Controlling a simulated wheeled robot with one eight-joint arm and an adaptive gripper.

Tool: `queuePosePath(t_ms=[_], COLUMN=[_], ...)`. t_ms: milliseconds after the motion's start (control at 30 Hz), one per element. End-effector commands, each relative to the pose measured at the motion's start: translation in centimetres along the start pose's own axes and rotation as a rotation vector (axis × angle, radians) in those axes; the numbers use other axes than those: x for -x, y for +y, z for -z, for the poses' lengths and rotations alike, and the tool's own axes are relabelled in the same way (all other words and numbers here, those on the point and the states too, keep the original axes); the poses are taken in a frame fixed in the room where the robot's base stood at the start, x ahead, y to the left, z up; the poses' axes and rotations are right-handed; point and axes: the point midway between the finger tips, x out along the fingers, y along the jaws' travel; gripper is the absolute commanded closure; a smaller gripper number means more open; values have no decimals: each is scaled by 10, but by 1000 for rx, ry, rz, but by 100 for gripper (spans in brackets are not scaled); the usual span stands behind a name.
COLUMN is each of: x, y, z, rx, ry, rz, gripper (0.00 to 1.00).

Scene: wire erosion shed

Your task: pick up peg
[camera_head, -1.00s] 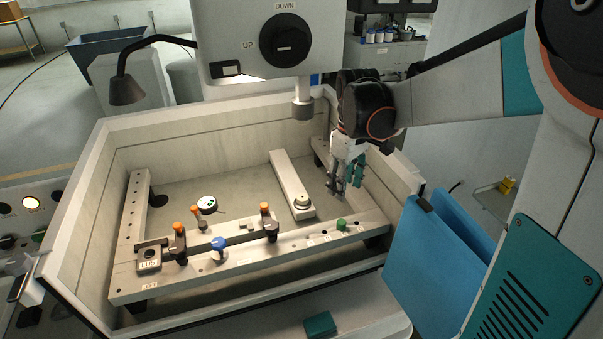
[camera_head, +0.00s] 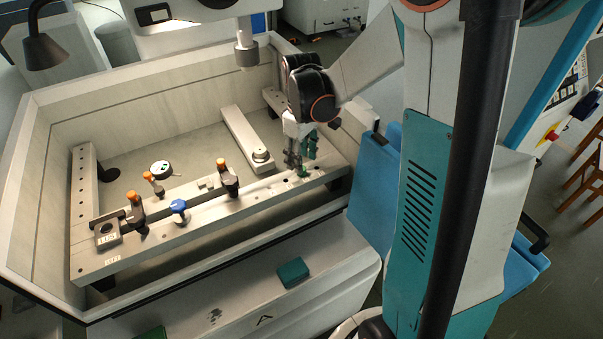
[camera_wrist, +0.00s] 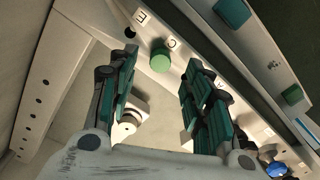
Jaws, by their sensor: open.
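The peg shows as a green round-topped piece (camera_wrist: 160,60) standing in the bar beside a label marked C in the wrist view. In the head view only a bit of green peg (camera_head: 303,174) shows just below my fingertips. My gripper (camera_head: 298,164) is above the right part of the front bar. In the wrist view my gripper (camera_wrist: 161,72) is open, with teal-padded fingers either side of the peg's line of sight. The peg is not gripped. I cannot tell the exact height gap between the fingertips and the peg.
The front bar (camera_head: 160,242) also carries a blue knob (camera_head: 179,206) and orange-topped clamps (camera_head: 228,170). A pale crossbar (camera_head: 240,131) lies behind. The tank wall (camera_head: 36,185) surrounds them, and a machine head (camera_head: 246,54) hangs above. A teal block (camera_head: 293,271) lies on the front ledge.

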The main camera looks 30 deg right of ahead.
Motion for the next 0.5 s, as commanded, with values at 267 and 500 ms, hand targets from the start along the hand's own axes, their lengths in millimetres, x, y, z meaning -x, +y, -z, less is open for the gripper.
queuePosePath(t_ms=[267, 500], x=[-36, -35], y=[0, 0], z=[-1, -2], rx=[0, 0], ry=[0, 0], rz=[0, 0], gripper=[54, 64])
